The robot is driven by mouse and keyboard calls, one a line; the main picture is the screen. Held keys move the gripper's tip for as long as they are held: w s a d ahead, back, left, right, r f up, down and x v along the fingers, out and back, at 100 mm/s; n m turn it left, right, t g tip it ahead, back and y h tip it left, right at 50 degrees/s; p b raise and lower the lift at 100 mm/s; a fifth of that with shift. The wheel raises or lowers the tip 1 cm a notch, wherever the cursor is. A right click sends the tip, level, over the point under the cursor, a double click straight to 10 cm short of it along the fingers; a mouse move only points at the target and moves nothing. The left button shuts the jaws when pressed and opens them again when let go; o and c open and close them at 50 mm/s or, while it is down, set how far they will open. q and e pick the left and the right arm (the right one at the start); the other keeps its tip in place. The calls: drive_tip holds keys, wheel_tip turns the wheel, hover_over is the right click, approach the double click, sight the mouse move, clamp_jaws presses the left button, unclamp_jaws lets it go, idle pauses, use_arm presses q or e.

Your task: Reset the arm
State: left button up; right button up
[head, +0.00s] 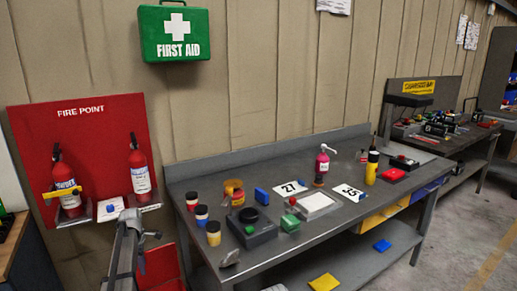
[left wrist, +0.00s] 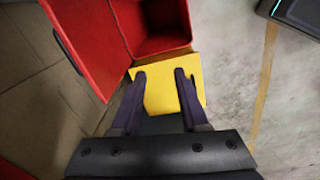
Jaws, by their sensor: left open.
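My left arm (head: 127,245) rises from the bottom edge of the head view, left of the workbench and in front of the fire point. My left gripper (left wrist: 160,76) shows best in the left wrist view. Its two dark fingers are apart with nothing between them. Beyond the fingertips is a yellow surface (left wrist: 160,97), and above it a red open box (left wrist: 160,43). I cannot tell how far the fingers are from them. My right gripper is not in view.
A grey workbench (head: 345,222) holds pots, number cards, a pink bottle and a yellow torch. A red fire point board (head: 85,125) with two extinguishers (head: 139,170) stands at left. Bare floor (head: 455,255) lies at right. A green first aid box (head: 174,33) hangs on the wall.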

use_arm(q)
drive_tip(key=s+d+m, duration=2.2)
drive_tip(key=s+d, duration=0.4)
drive_tip(key=s+d+r+m+p, duration=0.4)
drive_tip(key=s+d+r+p, duration=0.2)
drive_tip(key=d+r+p, duration=0.5)
drive_tip(key=shift+r+g+y, duration=0.2)
drive_tip(key=shift+g+y, duration=0.2)
